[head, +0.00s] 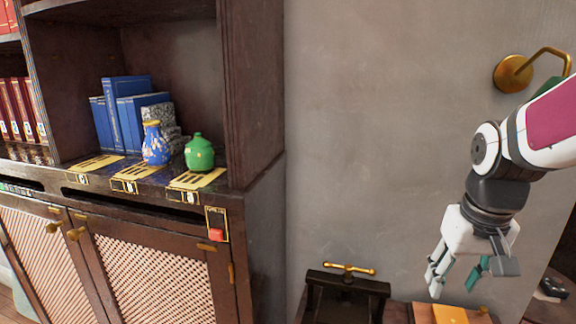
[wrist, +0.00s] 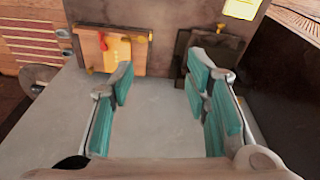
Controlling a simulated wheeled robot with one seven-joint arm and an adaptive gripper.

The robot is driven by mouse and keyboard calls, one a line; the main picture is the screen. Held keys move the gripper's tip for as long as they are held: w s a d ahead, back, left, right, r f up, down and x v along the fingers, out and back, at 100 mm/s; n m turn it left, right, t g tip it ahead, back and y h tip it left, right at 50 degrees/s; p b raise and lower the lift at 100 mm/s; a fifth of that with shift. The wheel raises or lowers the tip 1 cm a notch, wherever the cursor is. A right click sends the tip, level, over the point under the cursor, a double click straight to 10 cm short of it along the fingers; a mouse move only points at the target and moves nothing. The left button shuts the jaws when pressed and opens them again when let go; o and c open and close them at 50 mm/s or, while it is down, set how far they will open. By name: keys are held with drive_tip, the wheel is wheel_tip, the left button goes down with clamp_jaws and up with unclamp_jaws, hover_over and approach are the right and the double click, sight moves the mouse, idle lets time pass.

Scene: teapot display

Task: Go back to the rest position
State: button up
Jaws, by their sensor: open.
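My gripper (head: 458,268) is at the right of the head view, pointing down in front of the grey wall. Its fingers are apart and nothing is between them. In the wrist view my gripper (wrist: 165,85) shows its teal pads spread wide over a plain grey surface. A green lidded pot (head: 199,153) stands on a yellow card on the cabinet shelf at the left, well apart from my gripper. A blue vase (head: 155,145) with a gold rim stands left of it on the same shelf.
The dark wooden cabinet (head: 262,225) fills the left, with blue books (head: 127,112) and a red button (head: 216,234). A dark box with a brass handle (head: 342,270) stands below at centre. A brass wall lamp (head: 513,73) is near my arm. The wall between is clear.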

drive_tip(key=s+a+r+t, duration=0.1)
drive_tip(key=s+a+r, duration=0.1)
drive_tip(key=s+a, duration=0.2)
drive_tip(key=s+a+r+n+t, duration=0.1)
drive_tip(key=s+a, duration=0.3)
drive_tip(key=s, duration=0.7)
drive_tip(key=shift+a+r+n+y+p, duration=0.3)
drive_tip(key=shift+r, duration=0.6)
drive_tip(key=shift+d, duration=0.1)
